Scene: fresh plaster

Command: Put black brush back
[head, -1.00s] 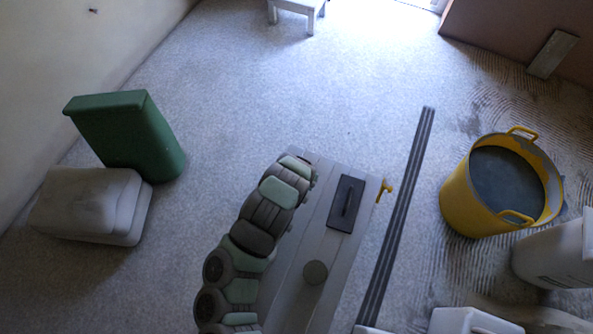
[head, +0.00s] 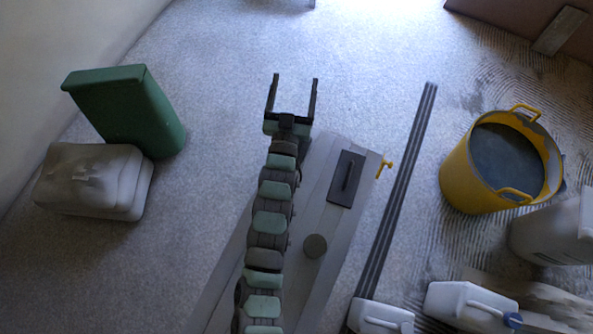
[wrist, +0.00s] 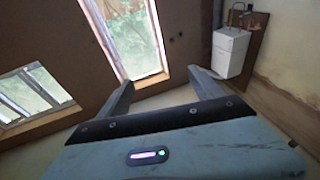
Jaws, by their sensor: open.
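I cannot make out a black brush in either view. My gripper (head: 295,80) is open and empty in the head view, above the pale floor at the upper middle. Its two dark fingers point toward the top of the picture, apart from everything around. In the wrist view my gripper (wrist: 158,77) also shows open, with nothing between the fingers. Beyond it are the walls and a bright window (wrist: 128,35).
A green container (head: 125,108) and a dusty pale case (head: 92,180) stand at left. A yellow bucket (head: 455,170) of grey material stands at right, near white canisters (head: 462,302). A white box (wrist: 230,52) hangs on the wall. The floor ahead is clear.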

